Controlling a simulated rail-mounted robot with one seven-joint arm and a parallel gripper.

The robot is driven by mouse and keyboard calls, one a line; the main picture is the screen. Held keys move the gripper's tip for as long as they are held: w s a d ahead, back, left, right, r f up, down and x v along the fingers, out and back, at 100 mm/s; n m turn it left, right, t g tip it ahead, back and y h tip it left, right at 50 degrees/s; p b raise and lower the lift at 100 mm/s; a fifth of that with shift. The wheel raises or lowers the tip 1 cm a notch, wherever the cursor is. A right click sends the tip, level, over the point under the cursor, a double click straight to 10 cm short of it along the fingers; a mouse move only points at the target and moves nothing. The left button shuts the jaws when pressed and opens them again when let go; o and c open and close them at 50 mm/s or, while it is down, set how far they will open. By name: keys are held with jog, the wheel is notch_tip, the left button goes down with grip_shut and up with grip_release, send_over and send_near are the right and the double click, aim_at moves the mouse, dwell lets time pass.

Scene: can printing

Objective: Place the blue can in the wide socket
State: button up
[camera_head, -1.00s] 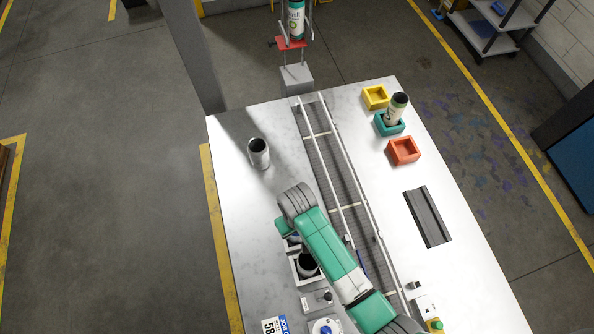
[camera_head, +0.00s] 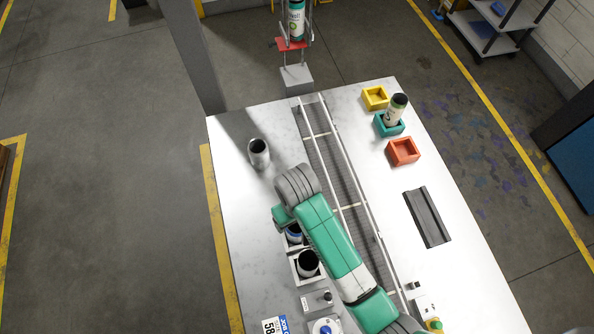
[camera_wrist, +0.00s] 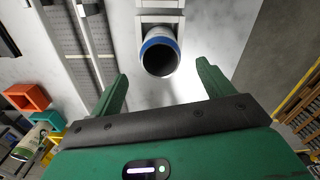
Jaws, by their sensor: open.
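The blue can (camera_head: 293,234) has a blue rim and a dark open top. It sits at a white socket block (camera_head: 302,277) on the left half of the table, partly hidden by my arm in the head view. In the wrist view the blue can (camera_wrist: 160,53) is centred ahead of my gripper (camera_wrist: 162,88), which is open and empty, one finger to each side and the can beyond the tips. A second dark-topped can (camera_head: 307,264) fills the nearer socket. I cannot tell which socket is the wide one.
A grey can (camera_head: 259,154) stands on the table's left. A conveyor (camera_head: 333,170) with white rails runs down the middle. Yellow (camera_head: 374,98), teal (camera_head: 389,125) and orange (camera_head: 403,152) boxes and a dark grooved block (camera_head: 427,217) lie right. The teal box holds a can.

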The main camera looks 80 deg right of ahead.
jog(key=shift+r, duration=1.3)
jog(key=w+a+r+n+t+h, duration=0.15)
jog(key=w+r+t, duration=0.25)
jog(key=w+r, duration=0.7)
jog(key=w+a+r+n+t+h, duration=0.1)
jog(key=w+r+n+t+h, duration=0.3)
jog(key=w+r, duration=0.65)
jog(key=w+a+r+n+t, duration=0.1)
jog(key=w+a+r+t, duration=0.2)
jog(key=a+r, duration=0.35)
jog(key=w+a+r+t, duration=0.3)
jog(key=r+t, duration=0.1)
jog(key=r, duration=0.6)
jog(key=s+a+r+n+t+y, duration=0.2)
jog(key=s+a+r+t, duration=0.2)
jog(key=a+r, duration=0.4)
jog(key=s+a+r+n+t+y, duration=0.1)
jog(key=s+a+r+t+y, duration=0.2)
jog(key=r, duration=1.3)
jog(key=s+a+t, duration=0.1)
jog(key=a+t, duration=0.2)
jog(key=a, duration=0.2)
jog(key=shift+s+a+r+n, duration=0.2)
jog(key=shift+a+r+n, duration=0.05)
jog(key=shift+r+n, duration=0.1)
